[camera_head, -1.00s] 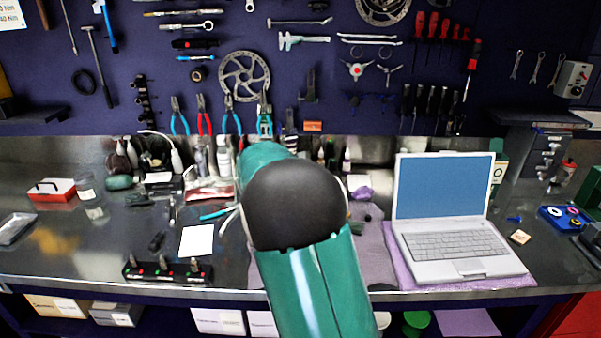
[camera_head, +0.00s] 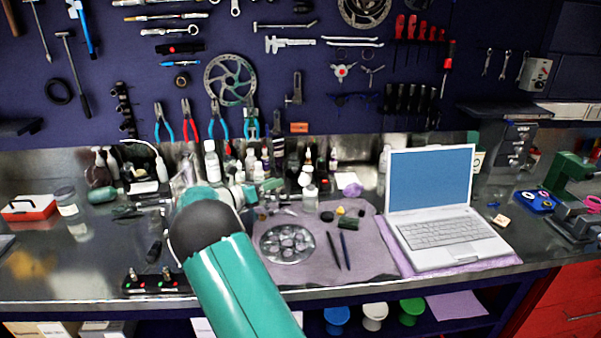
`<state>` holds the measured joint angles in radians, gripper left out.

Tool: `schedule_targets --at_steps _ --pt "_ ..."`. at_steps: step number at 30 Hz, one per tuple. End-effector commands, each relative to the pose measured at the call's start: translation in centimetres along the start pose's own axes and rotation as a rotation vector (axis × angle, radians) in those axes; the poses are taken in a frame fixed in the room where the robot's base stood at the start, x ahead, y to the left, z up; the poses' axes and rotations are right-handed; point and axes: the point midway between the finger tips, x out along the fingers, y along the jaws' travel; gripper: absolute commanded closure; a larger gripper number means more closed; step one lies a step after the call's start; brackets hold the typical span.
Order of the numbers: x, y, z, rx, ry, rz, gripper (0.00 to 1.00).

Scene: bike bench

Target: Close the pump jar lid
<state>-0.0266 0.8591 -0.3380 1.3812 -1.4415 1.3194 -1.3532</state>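I cannot tell for certain which container is the pump jar. A small clear jar with a greyish top (camera_head: 66,201) stands on the left of the bench, beside the red box. A clear bottle with a pale top (camera_head: 310,197) stands near the middle, behind the grey mat. Whether either lid is open or shut is too small to see. My teal arm with its dark elbow rises from the bottom, left of centre. My gripper is not clearly visible beyond the elbow, and its fingers cannot be made out.
A metal disc (camera_head: 288,244) and pens lie on the grey mat (camera_head: 368,262). An open laptop (camera_head: 435,210) stands on the right. A tall white bottle (camera_head: 212,162) and several others line the back. A red box (camera_head: 28,207) is at far left. Tools hang on the wall.

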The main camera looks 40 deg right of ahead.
Motion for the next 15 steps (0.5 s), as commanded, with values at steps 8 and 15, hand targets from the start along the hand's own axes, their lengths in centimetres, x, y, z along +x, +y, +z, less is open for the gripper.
schedule_targets --at_steps 8,15 --pt "5.7 -0.4 0.0 0.003 0.003 -0.008 0.7" --pt "10.1 -0.3 0.0 0.004 0.003 -0.005 0.7"
